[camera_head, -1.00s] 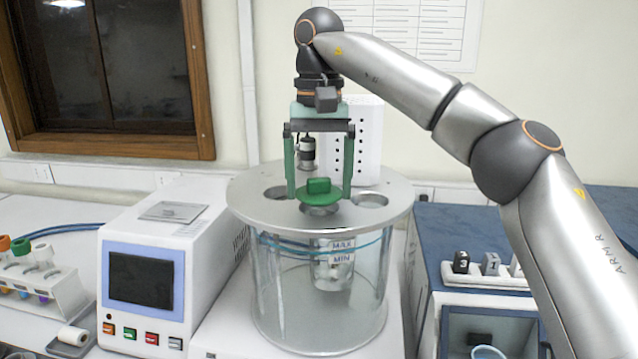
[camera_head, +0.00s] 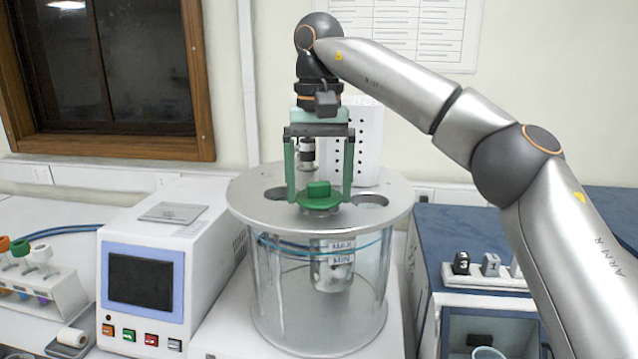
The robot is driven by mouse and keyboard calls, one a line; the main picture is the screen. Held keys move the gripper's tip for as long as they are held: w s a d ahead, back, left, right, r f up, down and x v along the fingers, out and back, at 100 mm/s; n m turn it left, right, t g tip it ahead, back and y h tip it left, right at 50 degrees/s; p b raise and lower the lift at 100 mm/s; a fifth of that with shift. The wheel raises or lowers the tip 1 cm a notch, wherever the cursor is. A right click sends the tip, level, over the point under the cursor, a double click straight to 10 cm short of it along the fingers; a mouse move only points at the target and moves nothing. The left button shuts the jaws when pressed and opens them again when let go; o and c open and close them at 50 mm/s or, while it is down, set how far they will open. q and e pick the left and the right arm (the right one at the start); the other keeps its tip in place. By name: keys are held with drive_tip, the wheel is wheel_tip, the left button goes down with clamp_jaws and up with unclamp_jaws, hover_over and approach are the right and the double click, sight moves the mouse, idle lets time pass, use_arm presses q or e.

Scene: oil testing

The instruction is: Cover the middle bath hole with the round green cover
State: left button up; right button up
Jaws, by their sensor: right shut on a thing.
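The round green cover (camera_head: 319,203) is over the middle hole of the bath's round metal lid (camera_head: 260,207), with its raised grip upward. It looks level, and it hides most of that hole. I cannot tell whether it rests fully on the lid. My right gripper (camera_head: 319,191) points straight down with one green finger on each side of the cover, shut on it. My left gripper is not in view.
The side holes in the lid, left (camera_head: 275,194) and right (camera_head: 370,200), are open. A white control unit (camera_head: 180,245) stands left of the bath. A tube rack (camera_head: 55,295) is at far left. A blue-topped cabinet (camera_head: 460,225) with numbered pieces (camera_head: 490,264) is right.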

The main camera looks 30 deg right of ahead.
drive_tip(key=shift+f, duration=0.5)
drive_tip(key=o, duration=1)
